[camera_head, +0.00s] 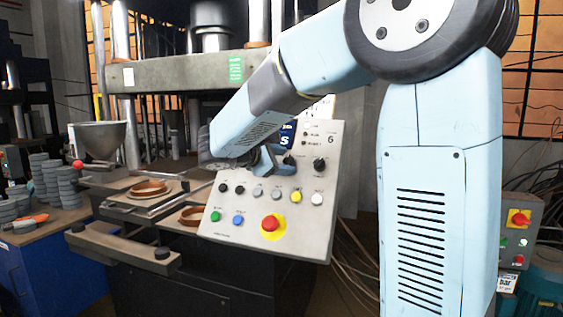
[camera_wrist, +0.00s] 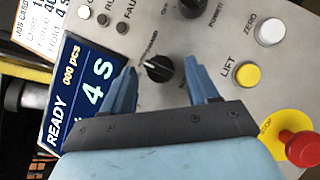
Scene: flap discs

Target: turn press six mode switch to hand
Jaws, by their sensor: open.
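The control panel (camera_head: 315,215) of the press is marked 6 and tilts toward me. A small black rotary knob (camera_wrist: 158,69), seemingly the mode switch, sits on it beside the blue display (camera_wrist: 88,88). A small label ending in what looks like HAND runs beside it; which position its pointer marks is too small to tell. My gripper (camera_wrist: 162,72) is open, with one blue finger on each side of this knob in the wrist view. Contact cannot be told. In the head view, my gripper (camera_head: 274,158) is at the panel's upper part, partly hidden by my arm.
A larger black knob (camera_head: 320,164) is close by on the right. Below are a yellow button (camera_head: 296,196), a white button (camera_head: 317,199) and a red emergency stop (camera_head: 270,223). Green (camera_head: 216,216) and blue (camera_head: 238,220) buttons sit lower left. The press bed (camera_head: 130,190) lies left.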

